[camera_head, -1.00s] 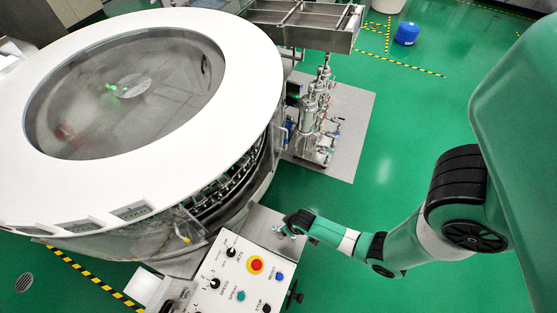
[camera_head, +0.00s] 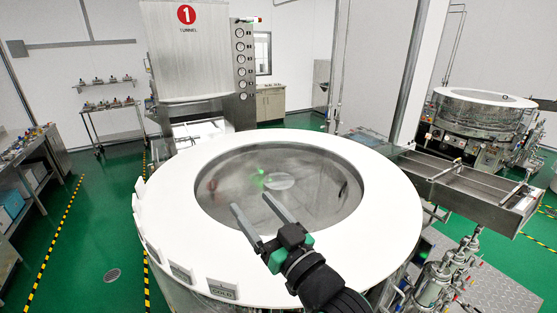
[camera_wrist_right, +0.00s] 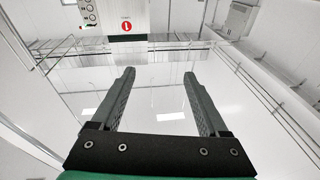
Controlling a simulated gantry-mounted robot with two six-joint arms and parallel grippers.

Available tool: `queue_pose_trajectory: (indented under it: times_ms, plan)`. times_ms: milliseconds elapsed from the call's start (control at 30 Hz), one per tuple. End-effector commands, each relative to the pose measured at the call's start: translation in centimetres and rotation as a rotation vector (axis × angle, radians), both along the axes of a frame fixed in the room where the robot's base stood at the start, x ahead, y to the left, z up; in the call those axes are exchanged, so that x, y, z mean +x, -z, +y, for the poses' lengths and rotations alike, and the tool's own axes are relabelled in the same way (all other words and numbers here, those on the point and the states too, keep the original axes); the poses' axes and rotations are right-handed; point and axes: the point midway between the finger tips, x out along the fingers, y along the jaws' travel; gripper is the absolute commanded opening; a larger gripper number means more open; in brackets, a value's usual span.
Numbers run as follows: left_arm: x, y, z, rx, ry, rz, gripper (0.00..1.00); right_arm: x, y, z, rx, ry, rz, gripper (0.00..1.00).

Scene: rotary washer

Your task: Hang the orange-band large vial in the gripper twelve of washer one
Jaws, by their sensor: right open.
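The round rotary washer (camera_head: 390,205) fills the middle of the head view, with a broad white ring around a clear round window. My right gripper (camera_head: 251,201) is open and empty, and its fingers show in front of the window. In the right wrist view the two dark fingers (camera_wrist_right: 159,74) are spread with nothing between them. I see no orange-band vial. The washer's numbered grippers are not visible from here. My left gripper is not in view.
A tall tunnel unit (camera_head: 190,55) with a red number 1 sign stands behind the washer. A metal trough (camera_head: 470,190) lies to the right. Another round washer (camera_head: 480,110) is at the back right. A metal bench (camera_head: 30,155) stands on the left, with green floor between.

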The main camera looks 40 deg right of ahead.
Motion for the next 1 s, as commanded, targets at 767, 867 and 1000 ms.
queue_pose_trajectory:
  times_ms: [767, 867, 1000]
  plan:
    - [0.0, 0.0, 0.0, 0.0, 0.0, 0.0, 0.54, -14.0, -24.1, 6.9, -0.082, -0.113, -0.652, 0.75]
    - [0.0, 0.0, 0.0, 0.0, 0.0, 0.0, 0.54, -14.1, -24.1, 6.9, -0.11, -0.098, -0.655, 0.75]
    - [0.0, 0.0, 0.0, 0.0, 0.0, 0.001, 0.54, -14.7, -24.9, 8.0, -0.241, -0.075, -0.717, 0.75]
